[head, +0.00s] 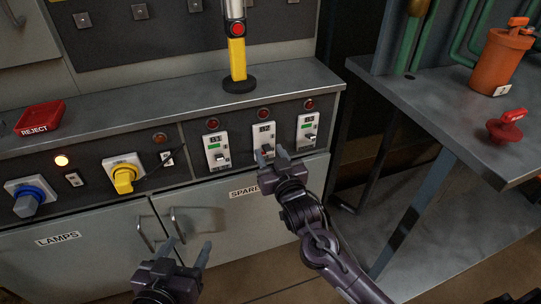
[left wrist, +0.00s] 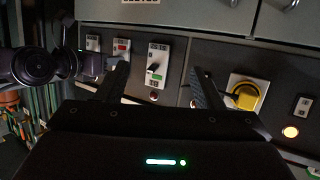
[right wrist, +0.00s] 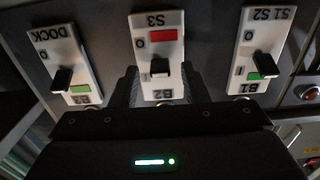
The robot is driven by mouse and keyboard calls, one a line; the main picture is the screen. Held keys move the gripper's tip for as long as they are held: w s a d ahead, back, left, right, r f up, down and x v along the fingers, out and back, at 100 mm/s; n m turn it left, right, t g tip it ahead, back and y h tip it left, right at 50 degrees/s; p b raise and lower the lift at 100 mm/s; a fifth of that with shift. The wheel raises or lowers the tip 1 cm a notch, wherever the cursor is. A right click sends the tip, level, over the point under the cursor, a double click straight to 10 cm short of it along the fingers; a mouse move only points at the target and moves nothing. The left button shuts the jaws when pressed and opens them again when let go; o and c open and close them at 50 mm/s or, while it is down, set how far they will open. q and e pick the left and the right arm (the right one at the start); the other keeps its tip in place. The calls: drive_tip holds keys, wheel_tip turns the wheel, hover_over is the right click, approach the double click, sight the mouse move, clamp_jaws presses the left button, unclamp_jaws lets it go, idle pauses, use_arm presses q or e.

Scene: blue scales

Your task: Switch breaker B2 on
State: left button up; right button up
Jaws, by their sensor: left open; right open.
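Breaker B2 (head: 263,130) is the middle of three white breakers on the dark panel. In the right wrist view, where labels are upside down, B2 (right wrist: 158,22) shows a red window beside its O mark, and its black lever (right wrist: 160,68) sticks out. My right gripper (head: 273,156) is open in front of B2, one finger on each side of the lever; I cannot tell if they touch it. Breakers B1 (right wrist: 249,62) and B3 (right wrist: 64,62) show green windows. My left gripper (head: 188,246) is open and empty in front of the cabinet doors, away from the breakers.
A grey bench (head: 440,100) with a red valve handle (head: 505,128) is at right.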

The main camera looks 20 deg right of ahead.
use_arm(q)
drive_tip(key=shift+w+r, duration=0.15)
drive_tip(key=shift+r, duration=0.2)
use_arm(e)
drive_tip(key=shift+w, duration=0.25)
drive_tip(key=shift+c, duration=0.4)
